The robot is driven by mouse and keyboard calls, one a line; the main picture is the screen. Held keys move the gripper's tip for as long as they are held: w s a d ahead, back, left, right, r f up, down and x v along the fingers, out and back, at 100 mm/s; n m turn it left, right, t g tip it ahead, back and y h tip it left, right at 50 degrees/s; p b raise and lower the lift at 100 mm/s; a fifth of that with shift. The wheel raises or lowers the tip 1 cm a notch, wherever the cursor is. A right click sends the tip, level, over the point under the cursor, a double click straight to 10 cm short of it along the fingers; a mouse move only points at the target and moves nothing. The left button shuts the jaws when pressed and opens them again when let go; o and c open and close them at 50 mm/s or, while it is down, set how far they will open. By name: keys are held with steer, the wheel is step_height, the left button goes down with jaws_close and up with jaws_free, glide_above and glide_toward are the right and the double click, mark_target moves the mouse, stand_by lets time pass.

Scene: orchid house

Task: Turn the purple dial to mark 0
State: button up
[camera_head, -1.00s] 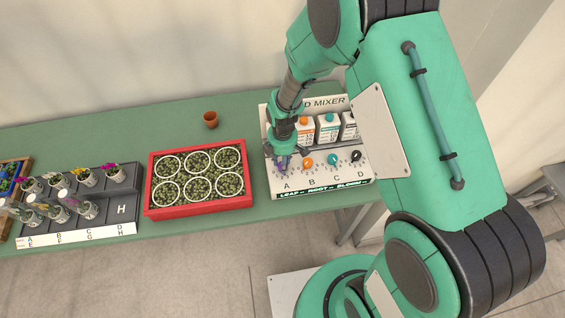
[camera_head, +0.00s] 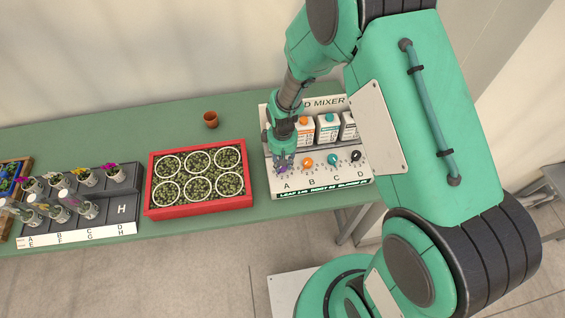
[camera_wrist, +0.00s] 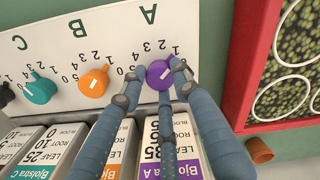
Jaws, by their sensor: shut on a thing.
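The purple dial (camera_wrist: 159,75) sits above the letter A on the white panel of the mixer (camera_head: 318,183). My gripper (camera_wrist: 154,78) is around it, with blue fingers on both sides and one behind it. They are shut on the dial. The dial's white line slants to the upper right in the wrist view, on the side of mark 1. The place of mark 0 is covered by a finger, so I cannot read the exact setting. In the head view my gripper (camera_head: 283,160) hides most of the dial.
The orange dial (camera_wrist: 94,83) and teal dial (camera_wrist: 40,89) are beside it, and the black dial (camera_head: 356,156) is at the far end. Cartons (camera_head: 328,128) stand behind the dials. A red tray (camera_head: 199,208) of plants and a small pot (camera_head: 210,119) are to the left.

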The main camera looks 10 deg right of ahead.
steer(key=m, duration=0.7)
stand_by(0.5)
steer(key=o, duration=1.2)
steer(key=shift+r, duration=0.2)
step_height(320, 180, up, 12)
steer(key=shift+f, duration=0.15)
